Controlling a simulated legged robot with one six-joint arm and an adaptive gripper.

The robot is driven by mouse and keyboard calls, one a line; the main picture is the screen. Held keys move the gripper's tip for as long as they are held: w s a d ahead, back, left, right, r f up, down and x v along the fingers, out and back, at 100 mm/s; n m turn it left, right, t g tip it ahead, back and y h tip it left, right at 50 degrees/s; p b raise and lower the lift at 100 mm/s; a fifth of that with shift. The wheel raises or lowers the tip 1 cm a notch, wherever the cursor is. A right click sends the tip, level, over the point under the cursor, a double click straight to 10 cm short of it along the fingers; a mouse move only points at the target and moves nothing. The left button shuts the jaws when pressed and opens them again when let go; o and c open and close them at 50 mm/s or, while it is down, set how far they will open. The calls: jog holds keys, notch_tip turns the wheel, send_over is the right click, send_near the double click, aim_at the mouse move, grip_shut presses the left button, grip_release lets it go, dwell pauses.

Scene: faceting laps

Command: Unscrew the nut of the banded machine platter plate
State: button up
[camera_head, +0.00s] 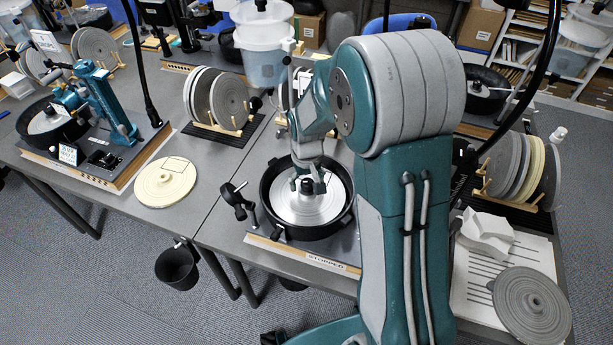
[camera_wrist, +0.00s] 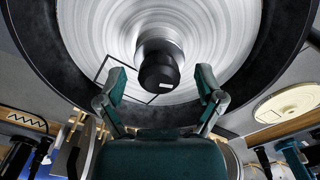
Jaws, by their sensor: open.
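A silvery machine platter plate (camera_head: 320,208) lies in a round black pan (camera_head: 276,220) on the middle machine. Its dark nut (camera_head: 307,186) stands at the centre, and shows large and dark in the wrist view (camera_wrist: 158,70) with a small white mark. My gripper (camera_head: 308,178) points down over the plate at the nut. In the wrist view my gripper (camera_wrist: 162,82) is open, one finger on each side of the nut, with gaps on both sides. Whether the fingertips are at the nut's height I cannot tell. A thin dark square outline shows on the plate.
A "STOPPED" label (camera_head: 327,262) is on the machine's front edge. A cream disc (camera_head: 165,182) lies on the left table. Racks of discs (camera_head: 215,98) stand behind. A grey disc (camera_head: 531,305) lies at the right on a white sheet. A black bucket (camera_head: 178,268) hangs at the front.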

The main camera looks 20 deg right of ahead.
aim_at(306, 181)
jog(key=shift+c, duration=0.4)
grip_shut()
jog(key=n, duration=0.4)
jog(key=shift+n, duration=0.3)
jog(key=shift+s, duration=0.1)
jog(key=shift+n, duration=0.6)
jog(key=shift+r, duration=2.55)
